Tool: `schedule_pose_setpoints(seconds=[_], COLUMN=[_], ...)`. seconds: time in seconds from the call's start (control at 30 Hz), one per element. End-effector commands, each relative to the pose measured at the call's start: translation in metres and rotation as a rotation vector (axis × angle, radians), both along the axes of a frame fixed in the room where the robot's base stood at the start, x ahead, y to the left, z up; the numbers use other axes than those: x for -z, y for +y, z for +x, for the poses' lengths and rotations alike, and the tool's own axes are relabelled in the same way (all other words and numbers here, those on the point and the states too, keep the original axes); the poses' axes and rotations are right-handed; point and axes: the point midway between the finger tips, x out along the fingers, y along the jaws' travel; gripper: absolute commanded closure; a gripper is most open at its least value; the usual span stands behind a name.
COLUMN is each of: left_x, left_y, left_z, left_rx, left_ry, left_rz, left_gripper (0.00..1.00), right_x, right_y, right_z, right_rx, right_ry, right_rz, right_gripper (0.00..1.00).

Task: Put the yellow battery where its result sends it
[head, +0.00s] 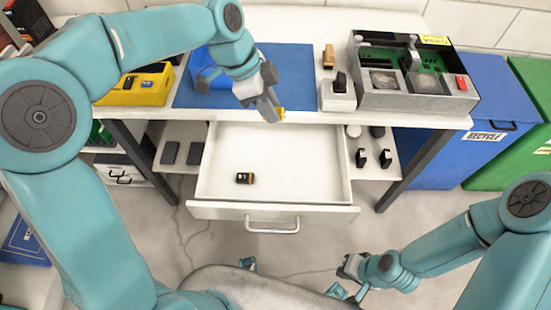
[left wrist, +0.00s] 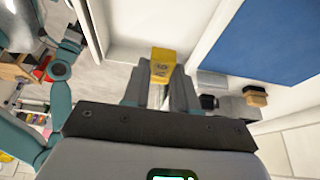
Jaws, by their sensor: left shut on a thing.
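The yellow battery (head: 281,113) is held in my left gripper (head: 270,108), above the back of the open drawer (head: 275,204). In the left wrist view, the battery (left wrist: 163,64) sticks out beyond the two fingers, which are shut on it. My right gripper (head: 348,268) is low in front of the drawer, apart from the furniture; its fingers are too small to read. A dark battery with a yellow-orange end (head: 244,178) lies on the drawer floor. A yellow device (head: 143,86) stands on the bench at the left of the blue mat (head: 300,72).
An open grey case (head: 366,99) with electronics stands at the bench's right, beside a small white block (head: 337,98). A blue recycle bin (head: 465,160) and a green bin (head: 522,155) stand at the right. Shelves with small dark items flank the drawer, whose floor is mostly clear.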

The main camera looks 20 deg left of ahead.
Motion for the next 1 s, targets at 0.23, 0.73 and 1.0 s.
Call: schedule_pose_setpoints(seconds=[0.23, 0.73, 1.0], left_x=[0.070, 0.156, 0.195], left_y=[-0.002, -0.004, -0.004], left_z=[-0.001, 0.000, 0.000], left_rx=[0.010, 0.008, 0.008], left_ry=[0.007, 0.002, 0.003], left_rz=[0.002, 0.002, 0.002], left_gripper=[1.00, 1.00, 1.00], right_x=[0.017, 0.033, 0.041], right_y=[0.000, 0.000, 0.000], right_z=[0.000, 0.000, 0.000], right_rx=[0.000, 0.001, 0.001], right_ry=[0.000, 0.000, 0.000], right_rz=[0.000, 0.000, 0.000], right_gripper=[1.00, 1.00, 1.00])
